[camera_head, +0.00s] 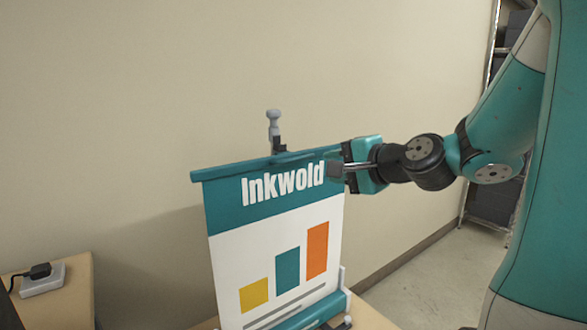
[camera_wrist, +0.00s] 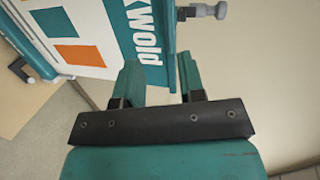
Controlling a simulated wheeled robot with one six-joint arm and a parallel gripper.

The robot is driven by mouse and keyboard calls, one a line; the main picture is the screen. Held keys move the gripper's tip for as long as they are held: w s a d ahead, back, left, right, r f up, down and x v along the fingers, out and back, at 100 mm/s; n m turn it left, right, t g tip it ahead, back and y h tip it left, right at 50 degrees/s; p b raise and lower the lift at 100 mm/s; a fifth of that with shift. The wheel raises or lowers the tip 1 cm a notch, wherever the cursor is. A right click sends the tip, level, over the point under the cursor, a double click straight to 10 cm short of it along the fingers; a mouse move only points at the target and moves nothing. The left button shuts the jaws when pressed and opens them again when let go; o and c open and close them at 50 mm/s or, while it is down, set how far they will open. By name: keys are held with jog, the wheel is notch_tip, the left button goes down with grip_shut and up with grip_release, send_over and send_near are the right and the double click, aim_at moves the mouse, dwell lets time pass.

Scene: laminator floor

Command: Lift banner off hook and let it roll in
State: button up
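The banner (camera_head: 270,225), with "Inkwold" on a teal header, stands pulled up. Its teal top rail (camera_head: 235,170) is at the dark hook (camera_head: 279,144) on a post with a grey knob (camera_head: 273,116). The banner's teal base (camera_head: 325,310) is at the bottom of the picture. My gripper (camera_head: 338,168) is at the rail's right end. In the wrist view its fingers (camera_wrist: 160,80) are apart, with the banner's top edge (camera_wrist: 171,50) between them and a gap beside the left finger. The hook (camera_wrist: 184,13) shows above the right finger. Contact with the rail is unclear.
A wooden table (camera_head: 75,280) at the lower left carries a grey box with a black plug (camera_head: 42,279). A plain wall (camera_head: 130,90) is close behind the banner. A shelf rack (camera_head: 490,200) stands at the far right, with open floor (camera_head: 430,275) before it.

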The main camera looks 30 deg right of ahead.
jog(key=d+m+h, duration=0.1)
jog(key=d+m, duration=0.1)
jog(key=d, duration=0.1)
jog(key=p, duration=1.2)
send_near(298, 158)
jog(key=shift+t, duration=0.4)
jog(key=x, duration=0.9)
jog(key=shift+a+f, duration=0.15)
jog(key=shift+f, duration=0.25)
jog(key=shift+w+f, duration=0.2)
jog(key=shift+w, duration=0.4)
grip_shut()
